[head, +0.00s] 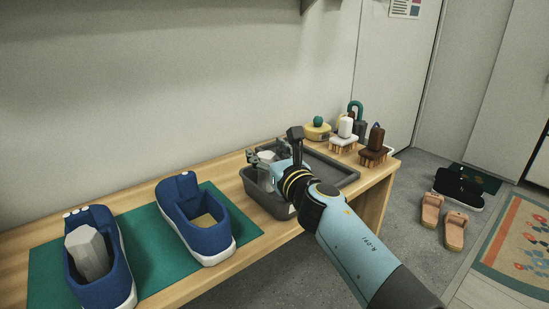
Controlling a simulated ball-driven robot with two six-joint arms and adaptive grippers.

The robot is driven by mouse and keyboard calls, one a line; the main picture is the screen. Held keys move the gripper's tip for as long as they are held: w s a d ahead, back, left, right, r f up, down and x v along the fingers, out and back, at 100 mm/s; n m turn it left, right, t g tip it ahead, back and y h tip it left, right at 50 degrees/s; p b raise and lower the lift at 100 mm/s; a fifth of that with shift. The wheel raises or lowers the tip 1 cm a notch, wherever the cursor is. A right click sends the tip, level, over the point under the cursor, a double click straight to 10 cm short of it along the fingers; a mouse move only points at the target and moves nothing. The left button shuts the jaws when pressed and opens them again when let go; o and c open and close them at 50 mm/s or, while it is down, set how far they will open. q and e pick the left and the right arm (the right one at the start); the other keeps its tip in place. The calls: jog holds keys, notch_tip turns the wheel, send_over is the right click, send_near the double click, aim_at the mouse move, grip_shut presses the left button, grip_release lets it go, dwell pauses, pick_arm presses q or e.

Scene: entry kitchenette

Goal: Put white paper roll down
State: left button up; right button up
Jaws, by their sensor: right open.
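A white paper roll (265,157) is in the grey tray (337,186) at the tray's left end, partly hidden behind my right gripper. My right gripper (262,164) is open, with its fingers at this roll; I cannot tell whether they touch it. A second pale, faceted paper roll (88,252) stands in the opening of the left blue shoe (117,262). The right blue shoe (194,217) has no roll showing in its opening. My left gripper is out of view.
Both shoes stand on a green mat (150,266) on the wooden bench (240,197). Brushes (344,134) and a round yellow tin (317,131) with a green knob stand beyond the tray. Sandals (455,230) and a patterned rug (520,240) lie on the floor at right.

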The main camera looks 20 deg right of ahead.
jog(key=shift+r+p, duration=0.15)
jog(key=shift+p, duration=0.2)
jog(key=s, duration=0.7)
jog(key=s+d, duration=0.1)
jog(key=s, duration=0.3)
jog(key=shift+s+d+r, duration=0.1)
jog(key=shift+r, duration=0.05)
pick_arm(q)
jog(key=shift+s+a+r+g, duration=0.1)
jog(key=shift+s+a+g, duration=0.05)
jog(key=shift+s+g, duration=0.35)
pick_arm(e)
jog(key=shift+s+r, duration=0.1)
jog(key=shift+s, duration=0.3)
jog(key=s+d+f+m+g+h, duration=0.35)
jog(key=s+d+m, duration=0.25)
jog(key=s+m, duration=0.5)
jog(key=s+d+f+m+g+h, duration=0.3)
jog(key=s+d+f+m+g, duration=0.3)
jog(key=m, duration=0.9)
jog(key=s+a+m+g+y, duration=0.2)
jog(key=s+a+m, duration=0.1)
jog(key=s+m, duration=0.2)
jog(key=s+a+f+m+g+y, duration=0.1)
jog(key=s+m, duration=0.4)
jog(key=s, duration=0.5)
jog(key=shift+s+a+f+g+y, duration=0.3)
jog(key=shift+a+g+y, duration=0.55)
jog(key=shift+a+g, duration=0.3)
